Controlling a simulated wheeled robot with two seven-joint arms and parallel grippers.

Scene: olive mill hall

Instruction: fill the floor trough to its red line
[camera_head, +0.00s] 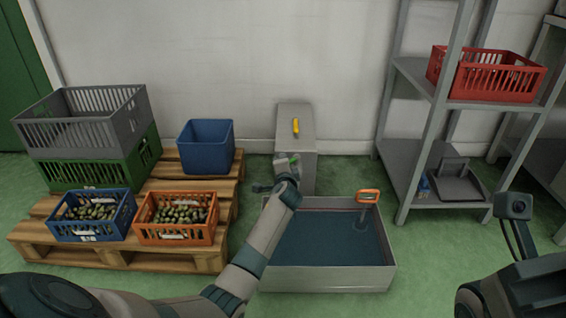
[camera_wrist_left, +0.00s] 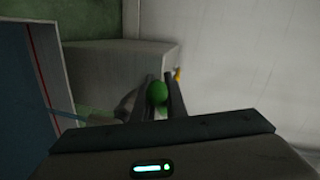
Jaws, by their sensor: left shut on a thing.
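The floor trough (camera_head: 330,279) is a grey metal basin holding dark blue water. A red line runs along its inner wall, and the water at the back looks close under it. In the left wrist view the red line (camera_wrist_left: 38,65) shows on the trough wall. My left gripper (camera_head: 284,160) is at the front of a grey box (camera_head: 309,137) behind the trough. Its fingers (camera_wrist_left: 162,92) are shut on a round green knob (camera_wrist_left: 157,93). A thin bluish streak (camera_wrist_left: 68,116) shows beside the trough wall, possibly water.
An orange-handled tool (camera_head: 367,196) stands in the trough's back right. A wooden pallet (camera_head: 120,258) with crates and a blue bin (camera_head: 206,147) is at left. A metal shelf (camera_head: 431,160) with a red crate (camera_head: 484,76) is at right. Green floor lies between trough and shelf.

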